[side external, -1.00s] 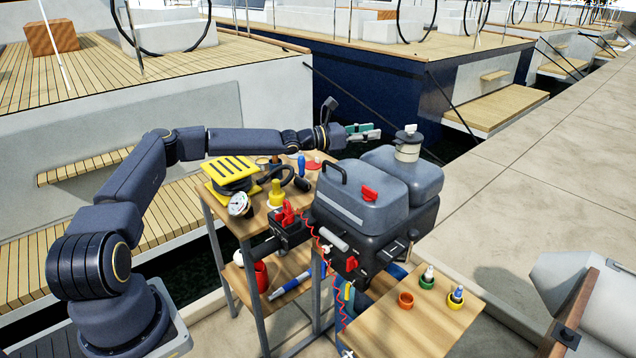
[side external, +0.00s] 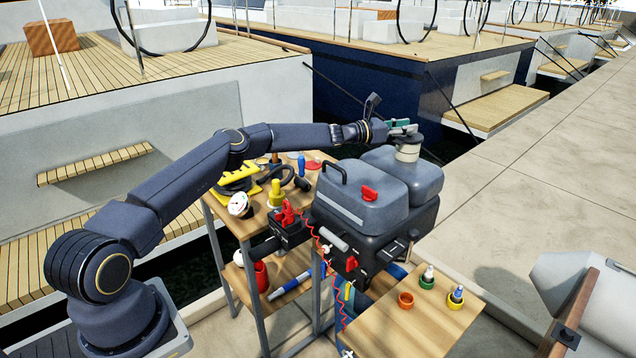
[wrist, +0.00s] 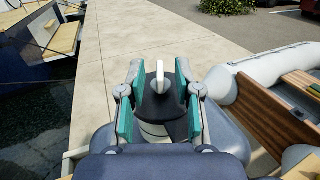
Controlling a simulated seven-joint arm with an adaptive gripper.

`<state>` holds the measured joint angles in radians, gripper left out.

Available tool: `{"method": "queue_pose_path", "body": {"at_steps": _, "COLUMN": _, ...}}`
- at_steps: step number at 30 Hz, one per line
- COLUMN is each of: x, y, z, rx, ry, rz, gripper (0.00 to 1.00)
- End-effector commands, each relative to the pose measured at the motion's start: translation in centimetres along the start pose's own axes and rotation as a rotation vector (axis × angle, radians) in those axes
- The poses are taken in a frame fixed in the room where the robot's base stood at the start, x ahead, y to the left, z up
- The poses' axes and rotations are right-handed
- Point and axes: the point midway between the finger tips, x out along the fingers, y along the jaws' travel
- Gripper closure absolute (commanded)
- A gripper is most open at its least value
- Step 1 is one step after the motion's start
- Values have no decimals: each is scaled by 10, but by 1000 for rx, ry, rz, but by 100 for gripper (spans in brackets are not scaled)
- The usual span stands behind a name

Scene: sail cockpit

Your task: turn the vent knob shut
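The vent knob (wrist: 159,80) is a light upright tab on a dark round cap (wrist: 154,106), on top of a pale filler neck (side external: 407,152) at the far end of the grey engine unit. My gripper (wrist: 159,82) is open in the wrist view, with one green-padded finger on each side of the knob and a gap on both sides. In the side view my gripper (side external: 405,127) is at the cap's height and hides most of the knob. Whether the fingers are low enough to span the tab fully is hard to tell.
The grey engine cowl (side external: 361,199) with a red latch and a black handle stands just below my arm. A wooden bench (side external: 262,212) holds a yellow pump and a gauge. A lower board (side external: 415,325) carries small coloured cups. Open air surrounds the cap.

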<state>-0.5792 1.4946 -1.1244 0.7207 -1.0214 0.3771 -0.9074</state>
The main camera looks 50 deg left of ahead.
Motion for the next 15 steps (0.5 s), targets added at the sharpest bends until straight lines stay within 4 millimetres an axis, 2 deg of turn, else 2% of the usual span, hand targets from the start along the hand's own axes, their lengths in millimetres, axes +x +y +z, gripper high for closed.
{"method": "queue_pose_path", "body": {"at_steps": 6, "x": 0, "y": 0, "z": 0, "rx": 0, "ry": 0, "rz": -1, "gripper": 67}}
{"method": "queue_pose_path", "body": {"at_steps": 15, "x": 0, "y": 0, "z": 0, "rx": 0, "ry": 0, "rz": 0, "gripper": 98}}
